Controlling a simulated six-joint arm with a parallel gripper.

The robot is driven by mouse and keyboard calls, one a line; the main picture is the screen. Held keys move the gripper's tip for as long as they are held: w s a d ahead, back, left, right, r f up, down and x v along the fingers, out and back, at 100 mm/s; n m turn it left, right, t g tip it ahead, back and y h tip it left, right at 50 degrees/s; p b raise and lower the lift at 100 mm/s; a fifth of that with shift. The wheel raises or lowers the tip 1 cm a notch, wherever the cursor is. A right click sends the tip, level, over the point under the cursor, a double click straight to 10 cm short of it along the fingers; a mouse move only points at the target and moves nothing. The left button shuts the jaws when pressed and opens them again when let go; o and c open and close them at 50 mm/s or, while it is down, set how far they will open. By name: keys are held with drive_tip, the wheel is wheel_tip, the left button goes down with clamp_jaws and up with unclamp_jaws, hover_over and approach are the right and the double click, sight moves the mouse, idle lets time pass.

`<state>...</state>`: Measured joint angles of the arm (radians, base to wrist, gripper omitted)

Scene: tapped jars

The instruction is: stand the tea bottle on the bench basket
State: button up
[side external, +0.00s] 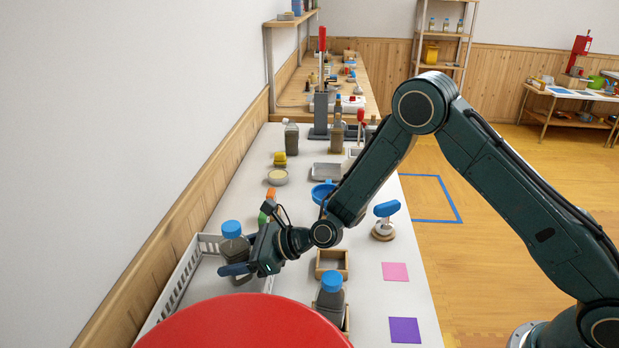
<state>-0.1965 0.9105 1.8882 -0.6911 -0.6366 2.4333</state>
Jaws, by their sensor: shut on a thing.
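A dark bottle with a blue cap (232,230), which I take to be the tea bottle, stands roughly upright in my gripper (240,264). My gripper is shut on it from the right, and hides part of its lower body. The light grey slatted bench basket (178,278) is at the left, along the wall. The bottle shows over the basket's inside; I cannot tell whether its base touches the basket floor. The red round thing in front hides the basket's near part.
Another blue-capped bottle (330,294) stands at the front by a small wooden tray (332,275). A large red round surface (245,325) blocks the near view. A blue-handled tool (385,222) stands right. Several bottles and a lever stand farther back. Bench near the pink square (395,271) is clear.

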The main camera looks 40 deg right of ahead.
drive_tip(key=shift+f, duration=0.1)
drive_tip(key=o, duration=1.2)
drive_tip(key=shift+r, duration=0.5)
drive_tip(key=v, duration=1.2)
